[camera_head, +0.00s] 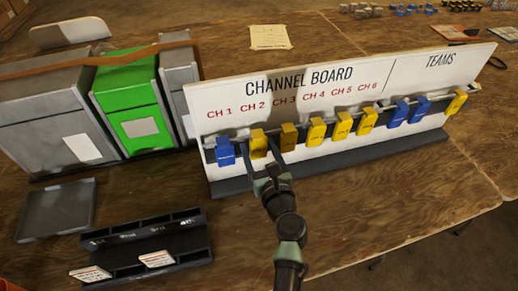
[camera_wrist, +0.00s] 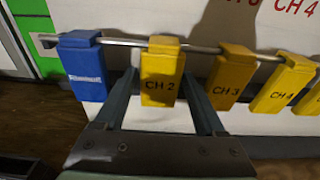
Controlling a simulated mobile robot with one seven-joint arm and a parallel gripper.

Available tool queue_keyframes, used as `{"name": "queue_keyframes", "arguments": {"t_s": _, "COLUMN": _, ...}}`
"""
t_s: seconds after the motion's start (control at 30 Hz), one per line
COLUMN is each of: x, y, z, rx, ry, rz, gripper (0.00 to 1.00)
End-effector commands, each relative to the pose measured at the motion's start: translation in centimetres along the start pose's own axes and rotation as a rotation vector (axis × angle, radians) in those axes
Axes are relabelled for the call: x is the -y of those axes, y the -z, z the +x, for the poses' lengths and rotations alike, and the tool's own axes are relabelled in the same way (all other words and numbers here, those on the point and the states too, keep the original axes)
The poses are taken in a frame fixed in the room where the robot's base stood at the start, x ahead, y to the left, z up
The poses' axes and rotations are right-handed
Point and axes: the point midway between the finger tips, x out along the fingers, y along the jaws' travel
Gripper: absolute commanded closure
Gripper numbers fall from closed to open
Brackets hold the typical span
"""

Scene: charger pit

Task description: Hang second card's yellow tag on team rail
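My gripper (camera_head: 267,158) is at the channel rail (camera_head: 303,137), its fingers on either side of the yellow CH 2 tag (camera_wrist: 160,80). The fingers look open, with a narrow gap beside the tag, which hangs upright on the rail. The same tag shows in the head view (camera_head: 258,143). Two white cards, a left one (camera_head: 90,274) and a right one (camera_head: 157,258), lean in a black rack (camera_head: 190,243); their print is too small to read. Under TEAMS, the team rail (camera_head: 440,102) carries two blue tags (camera_head: 398,114) and a yellow tag (camera_head: 457,101) at the right end.
A blue tag (camera_wrist: 85,70) hangs left of CH 2; yellow CH 3 (camera_wrist: 228,77) and several more hang right. Grey and green bins (camera_head: 130,95) stand left of the board (camera_head: 225,95). A grey tray (camera_head: 57,208) lies front left. The table right of my arm is clear.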

Motion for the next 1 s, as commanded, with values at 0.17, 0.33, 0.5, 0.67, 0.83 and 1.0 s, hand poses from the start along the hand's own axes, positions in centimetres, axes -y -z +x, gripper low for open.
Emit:
{"name": "queue_keyframes", "arguments": {"t_s": 0.17, "x": 0.0, "y": 0.0, "z": 0.0, "rx": 0.0, "ry": 0.0, "rz": 0.0, "gripper": 0.6}}
{"name": "queue_keyframes", "arguments": {"t_s": 0.33, "x": 0.0, "y": 0.0, "z": 0.0, "rx": 0.0, "ry": 0.0, "rz": 0.0, "gripper": 0.91}}
{"name": "queue_keyframes", "arguments": {"t_s": 0.5, "x": 0.0, "y": -0.1, "z": -0.1, "rx": 0.001, "ry": 0.0, "rz": 0.0, "gripper": 0.95}}
{"name": "queue_keyframes", "arguments": {"t_s": 0.67, "x": 0.0, "y": -0.7, "z": -0.1, "rx": 0.001, "ry": 0.0, "rz": 0.0, "gripper": 0.95}}
{"name": "queue_keyframes", "arguments": {"t_s": 0.83, "x": 0.0, "y": -1.4, "z": -0.2, "rx": 0.0, "ry": 0.0, "rz": 0.0, "gripper": 0.95}}
{"name": "queue_keyframes", "arguments": {"t_s": 1.0, "x": 0.0, "y": -1.9, "z": -0.2, "rx": 0.0, "ry": 0.0, "rz": 0.0, "gripper": 0.95}}
